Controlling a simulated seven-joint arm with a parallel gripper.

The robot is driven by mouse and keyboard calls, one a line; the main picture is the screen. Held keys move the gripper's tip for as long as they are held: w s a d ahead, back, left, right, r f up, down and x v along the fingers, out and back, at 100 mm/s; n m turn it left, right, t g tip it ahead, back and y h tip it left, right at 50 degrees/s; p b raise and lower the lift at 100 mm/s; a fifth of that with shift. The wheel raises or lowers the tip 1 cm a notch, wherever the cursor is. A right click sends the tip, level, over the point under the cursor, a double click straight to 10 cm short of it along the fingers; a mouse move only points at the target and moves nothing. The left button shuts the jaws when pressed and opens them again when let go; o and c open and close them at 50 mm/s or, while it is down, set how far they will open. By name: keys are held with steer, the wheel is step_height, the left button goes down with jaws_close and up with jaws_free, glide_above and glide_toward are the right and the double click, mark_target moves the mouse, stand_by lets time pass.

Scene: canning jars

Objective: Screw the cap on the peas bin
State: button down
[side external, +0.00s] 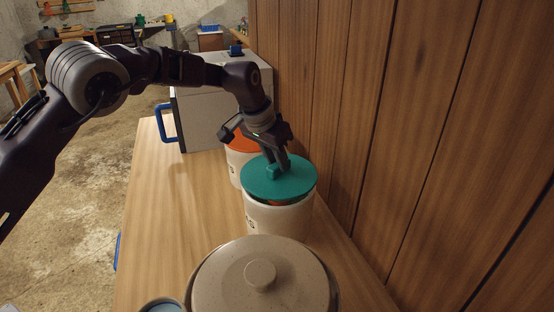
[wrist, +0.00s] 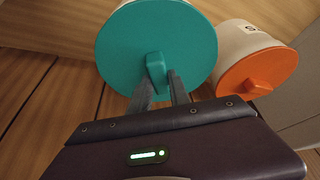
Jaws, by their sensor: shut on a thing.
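A teal cap (side external: 262,187) with a raised grip tab sits over the mouth of a white bin (side external: 278,222). Part of a dark label shows on the bin's left side, too little to read. In the side external view the cap looks slightly tilted, with a gap showing reddish contents under its front edge. My gripper (side external: 278,169) comes down from above and is shut on the cap's tab. In the wrist view the teal cap (wrist: 150,38) fills the top middle, with my gripper's fingers (wrist: 160,82) on either side of the tab. The bin (wrist: 172,3) is mostly hidden behind it.
A white bin with an orange cap (side external: 240,144) stands just behind; its orange cap (wrist: 258,72) shows at right in the wrist view. A beige lidded pot (side external: 225,280) stands in front. A wooden wall is close on the right. The counter's left side (side external: 165,215) is clear.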

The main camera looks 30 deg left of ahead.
steer(key=shift+f, duration=1.05)
stand_by(1.8)
steer(key=c, duration=2)
jaws_free()
steer(key=shift+c, duration=0.2)
jaws_close()
steer(key=shift+w+a+m+h, duration=0.15)
steer(key=shift+m+h, duration=0.25)
steer(key=shift+m, duration=0.7)
steer(key=shift+m+g+h, duration=0.4)
steer(key=shift+m, duration=0.8)
